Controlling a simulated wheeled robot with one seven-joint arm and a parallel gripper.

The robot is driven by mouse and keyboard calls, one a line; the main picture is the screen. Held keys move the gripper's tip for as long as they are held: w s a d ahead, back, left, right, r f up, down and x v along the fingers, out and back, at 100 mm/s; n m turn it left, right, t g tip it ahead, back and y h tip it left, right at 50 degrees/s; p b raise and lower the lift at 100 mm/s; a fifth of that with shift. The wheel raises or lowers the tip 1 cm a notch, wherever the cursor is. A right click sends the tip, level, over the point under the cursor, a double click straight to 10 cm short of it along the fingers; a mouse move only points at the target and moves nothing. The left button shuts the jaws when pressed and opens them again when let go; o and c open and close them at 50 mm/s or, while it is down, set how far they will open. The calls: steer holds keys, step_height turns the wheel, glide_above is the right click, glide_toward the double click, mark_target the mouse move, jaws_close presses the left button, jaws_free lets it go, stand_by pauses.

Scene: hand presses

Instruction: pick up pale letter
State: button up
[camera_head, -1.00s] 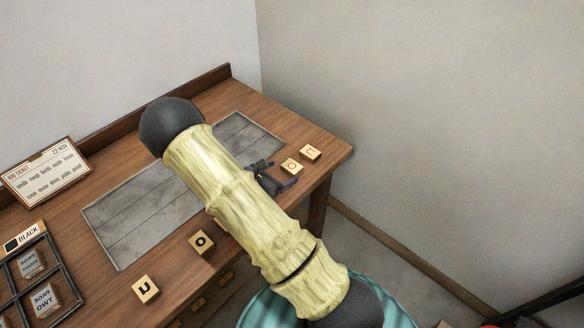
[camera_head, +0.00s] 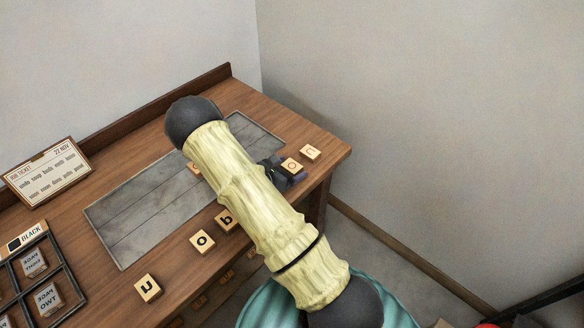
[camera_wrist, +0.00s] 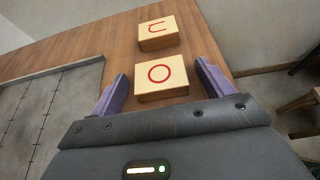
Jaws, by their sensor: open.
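Two pale wooden letter blocks lie at the desk's right end: one with a red ring-shaped letter (camera_head: 291,165) and one with a red arch-shaped letter (camera_head: 310,152). The wrist view shows the ring block (camera_wrist: 162,82) close up between my open fingers and the arch block (camera_wrist: 158,32) just beyond it. My gripper (camera_wrist: 162,70) is open and empty, its purple fingers on either side of the ring block. In the head view my gripper (camera_head: 286,172) is partly hidden by my arm. Pale blocks with black letters, u (camera_head: 148,287), o (camera_head: 202,242) and b (camera_head: 226,219), lie along the front.
A grey slab (camera_head: 130,222) is set in the wooden desk, with another block (camera_head: 194,168) partly hidden behind my arm. A job ticket (camera_head: 47,172) and a dark compartment rack (camera_head: 72,290) are at left. The desk's right edge is close to the red-letter blocks.

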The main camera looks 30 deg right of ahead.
mark_target(289, 168)
steer(key=c, duration=1.1)
steer(key=shift+o, duration=0.2)
step_height(289, 168, up, 10)
stand_by(0.3)
